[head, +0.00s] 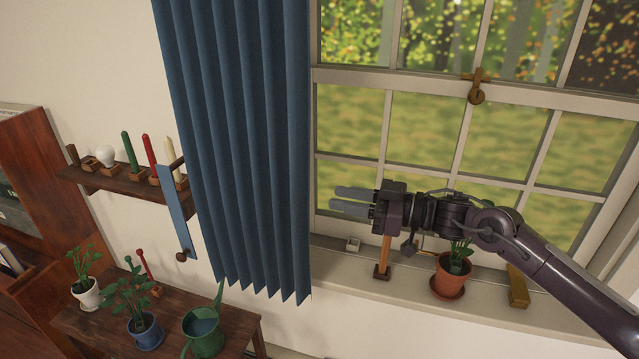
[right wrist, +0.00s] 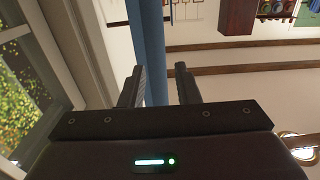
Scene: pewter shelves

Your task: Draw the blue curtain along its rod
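The blue curtain (head: 240,130) hangs in pleats at the left side of the window, bunched from the top edge of the head view down to the sill. Its rod is out of view. My right gripper (head: 333,198) is in front of the window, its fingers pointing left towards the curtain's right edge, with a small gap between in the head view. The fingers are apart and empty. In the right wrist view the curtain (right wrist: 150,40) shows as a narrow blue band beyond and between the open fingertips (right wrist: 160,70). My left gripper is not in view.
A potted plant (head: 451,277) and a wooden-handled tool (head: 383,256) stand on the sill below my right arm. A green watering can (head: 204,335) and plants stand on a table.

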